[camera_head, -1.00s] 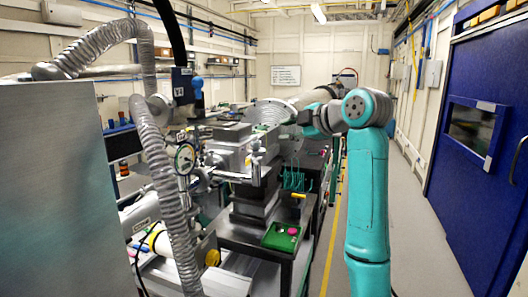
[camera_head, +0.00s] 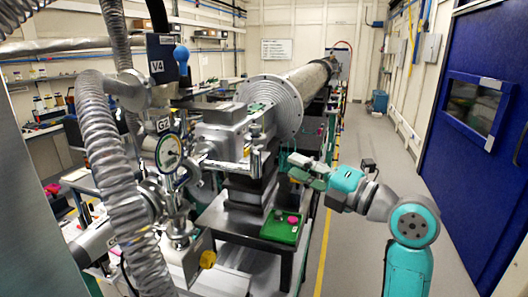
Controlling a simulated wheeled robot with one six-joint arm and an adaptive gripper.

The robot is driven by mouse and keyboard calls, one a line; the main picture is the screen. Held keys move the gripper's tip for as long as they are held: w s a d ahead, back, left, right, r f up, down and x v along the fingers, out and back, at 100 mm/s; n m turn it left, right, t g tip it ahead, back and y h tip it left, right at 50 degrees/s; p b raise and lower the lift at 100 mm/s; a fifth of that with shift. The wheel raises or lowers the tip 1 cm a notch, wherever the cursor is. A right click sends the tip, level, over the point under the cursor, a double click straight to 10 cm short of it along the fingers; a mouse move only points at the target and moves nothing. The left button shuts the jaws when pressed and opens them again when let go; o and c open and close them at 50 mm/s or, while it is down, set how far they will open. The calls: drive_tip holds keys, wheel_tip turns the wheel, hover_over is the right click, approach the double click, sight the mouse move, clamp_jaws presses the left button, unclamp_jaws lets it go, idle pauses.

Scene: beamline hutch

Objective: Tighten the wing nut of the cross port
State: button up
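The metal vacuum cross (camera_head: 178,205) stands at the left centre of the head view, below a round dial gauge (camera_head: 170,152) and beside a ribbed metal hose (camera_head: 112,165). A wing nut on it is too small to make out. My gripper (camera_head: 296,166) is to the right of the cross, past the metal block stack, and apart from the cross. It points left, above and behind the green tray. Its fingers are small and overlap the background, so their opening is unclear. No held object can be told.
A green tray (camera_head: 268,230) with a pink object (camera_head: 293,220) lies on the dark bench. The right aisle floor (camera_head: 350,262) is clear beside a blue door (camera_head: 472,160).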

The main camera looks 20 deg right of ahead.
sight(257, 150)
drive_tip(key=f+x, duration=0.1)
drive_tip(key=x, duration=0.8)
drive_tip(key=shift+w+r, duration=0.25)
drive_tip(key=shift+r, duration=0.25)
drive_tip(key=shift+a, duration=0.1)
clamp_jaws()
